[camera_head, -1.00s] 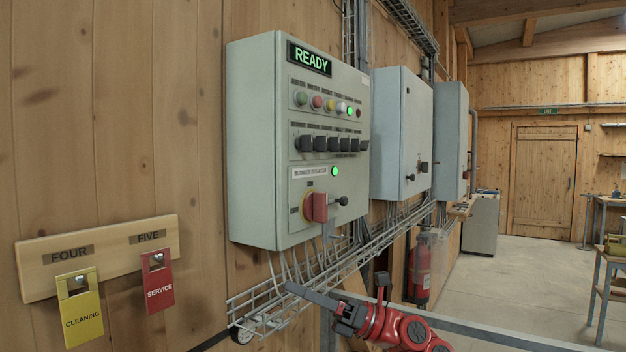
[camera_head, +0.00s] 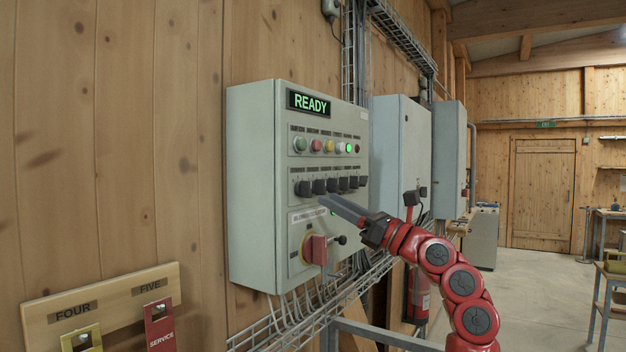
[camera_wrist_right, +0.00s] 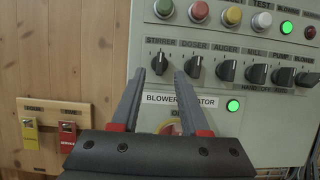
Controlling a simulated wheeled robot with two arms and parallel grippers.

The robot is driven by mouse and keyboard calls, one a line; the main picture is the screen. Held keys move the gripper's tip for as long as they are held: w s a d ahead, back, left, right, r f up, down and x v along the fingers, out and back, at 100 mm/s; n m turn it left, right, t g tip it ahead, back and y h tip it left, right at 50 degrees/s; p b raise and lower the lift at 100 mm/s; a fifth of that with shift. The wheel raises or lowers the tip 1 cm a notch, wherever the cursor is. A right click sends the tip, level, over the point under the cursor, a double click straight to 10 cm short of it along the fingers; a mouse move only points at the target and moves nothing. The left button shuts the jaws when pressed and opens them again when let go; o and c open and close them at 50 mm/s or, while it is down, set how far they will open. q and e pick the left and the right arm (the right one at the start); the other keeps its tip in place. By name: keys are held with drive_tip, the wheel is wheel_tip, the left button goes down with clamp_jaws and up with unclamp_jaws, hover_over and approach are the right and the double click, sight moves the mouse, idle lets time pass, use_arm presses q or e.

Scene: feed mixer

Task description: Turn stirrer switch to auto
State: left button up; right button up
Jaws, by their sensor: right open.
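The stirrer switch (camera_wrist_right: 160,62) is the leftmost black knob in a row on the grey control cabinet (camera_head: 251,190); its label reads "STIRRER" in the right wrist view. It also shows in the head view (camera_head: 304,188). Its pointer looks roughly upright; its position markings are too small to read. My right gripper (camera_head: 336,203) is open and empty, in front of the panel, just below and right of the knob row in the head view. In the right wrist view its fingertips (camera_wrist_right: 159,76) appear on either side of the stirrer knob, apparently short of it. My left gripper is out of view.
More black knobs (camera_head: 342,184) sit close to the right of the stirrer switch. Coloured buttons (camera_head: 317,145) are above, under a "READY" display (camera_head: 309,102). A red rotary switch (camera_head: 316,249) sits below. A metal railing (camera_head: 385,335) crosses below my arm.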

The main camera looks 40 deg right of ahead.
sight(311, 190)
drive_tip(key=p+x, duration=0.1)
drive_tip(key=x, duration=0.4)
drive_tip(key=shift+p, duration=0.4)
drive_tip(key=shift+w+a+r, duration=0.15)
drive_tip(key=shift+w+a, duration=0.1)
drive_tip(key=shift+w, duration=0.3)
clamp_jaws()
